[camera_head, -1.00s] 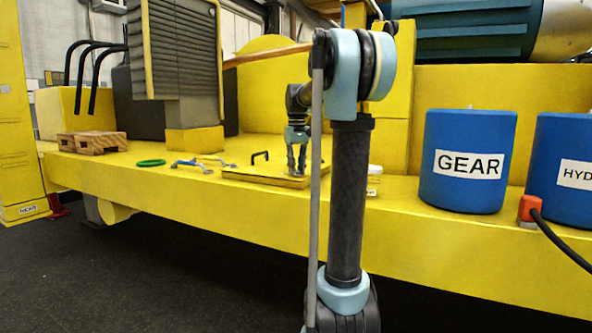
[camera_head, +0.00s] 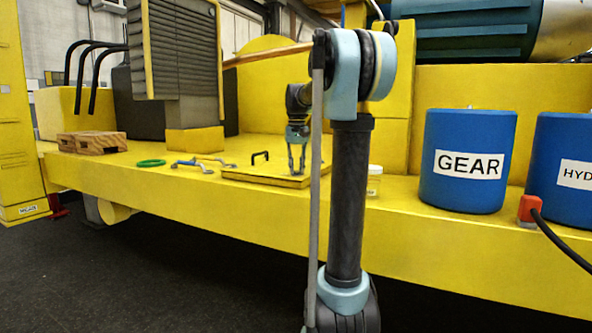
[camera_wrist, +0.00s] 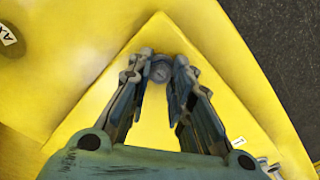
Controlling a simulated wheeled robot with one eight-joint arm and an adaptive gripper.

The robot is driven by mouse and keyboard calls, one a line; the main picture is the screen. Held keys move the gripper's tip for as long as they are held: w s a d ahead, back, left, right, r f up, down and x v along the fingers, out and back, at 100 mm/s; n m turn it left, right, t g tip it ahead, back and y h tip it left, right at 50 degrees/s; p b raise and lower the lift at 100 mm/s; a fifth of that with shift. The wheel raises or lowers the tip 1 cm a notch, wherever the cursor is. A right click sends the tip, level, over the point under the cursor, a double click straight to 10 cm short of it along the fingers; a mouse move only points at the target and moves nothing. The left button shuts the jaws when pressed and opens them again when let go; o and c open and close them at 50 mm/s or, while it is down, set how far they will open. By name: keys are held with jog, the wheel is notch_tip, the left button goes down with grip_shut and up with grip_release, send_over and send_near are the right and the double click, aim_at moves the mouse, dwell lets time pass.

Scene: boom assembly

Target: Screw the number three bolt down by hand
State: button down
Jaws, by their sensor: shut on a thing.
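My gripper (camera_head: 297,171) points straight down over the yellow cover plate (camera_head: 262,179) on the machine's deck. It is shut on a grey bolt (camera_wrist: 160,69), whose round head shows between the fingertips in the wrist view. The bolt stands near one corner of the plate (camera_wrist: 150,125). No number beside this bolt is readable. The bolt's shank and how deep it sits are hidden. A small white label reading "1" (camera_wrist: 239,142) lies near the plate's edge at lower right in the wrist view, with another grey bolt (camera_wrist: 268,166) beside it.
A black handle (camera_head: 260,155) rises from the plate. A small jar (camera_head: 374,180) and the blue GEAR tank (camera_head: 467,162) stand to the right.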

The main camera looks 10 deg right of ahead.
jog(key=c, duration=1.4)
grip_release()
jog(key=shift+c, duration=0.2)
notch_tip(320, 180, up, 12)
